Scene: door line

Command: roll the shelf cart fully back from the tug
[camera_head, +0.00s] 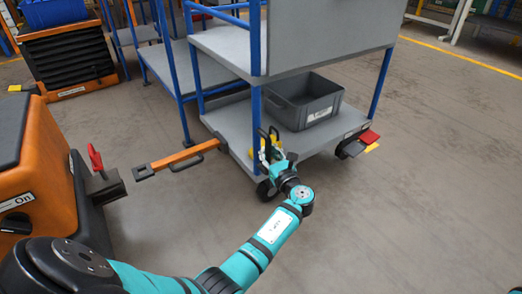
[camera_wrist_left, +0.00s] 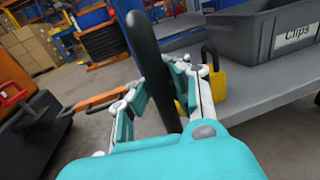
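The shelf cart (camera_head: 330,150) has grey decks and blue posts, and a grey bin sits on its lower deck. Its orange drawbar (camera_head: 185,158) points left toward the orange tug (camera_head: 45,170). The drawbar's end sits a small gap from the tug's dark hitch (camera_head: 105,188), which has a red lever (camera_head: 96,160). My left gripper (camera_head: 270,155) is at the cart's near lower corner. In the left wrist view, its fingers (camera_wrist_left: 158,92) lie on both sides of a black upright handle (camera_wrist_left: 143,40) and appear closed on it. My right gripper is out of view.
The grey bin (camera_head: 303,100) is labelled Clips in the wrist view. Red and yellow pedals (camera_head: 369,138) stick out at the cart's right wheel. Another blue-framed cart (camera_head: 180,60) stands behind, left of it. A drawer cabinet (camera_head: 68,60) stands back left. Open floor (camera_head: 430,190) lies to the right.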

